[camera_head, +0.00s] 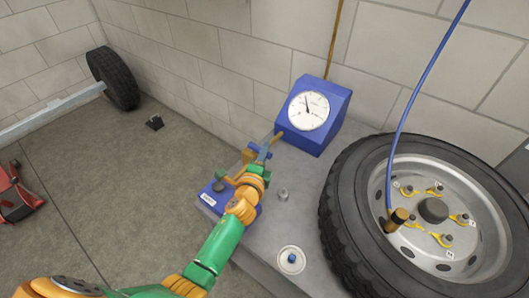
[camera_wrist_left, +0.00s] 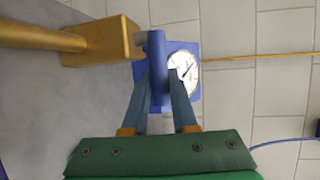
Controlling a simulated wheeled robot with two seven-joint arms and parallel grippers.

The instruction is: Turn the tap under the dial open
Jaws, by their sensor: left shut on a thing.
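The dial (camera_head: 308,110) is a round white gauge on the sloped face of a blue box (camera_head: 332,105) by the wall. It also shows in the left wrist view (camera_wrist_left: 184,72), partly behind a finger. The tap has a brass body (camera_wrist_left: 112,40) and a blue handle (camera_wrist_left: 156,52), clear in the wrist view. In the head view my gripper hides much of the tap. My left gripper (camera_head: 266,146) is just below and left of the dial. Its two fingers (camera_wrist_left: 160,90) are shut on the blue handle. My right gripper is not in view.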

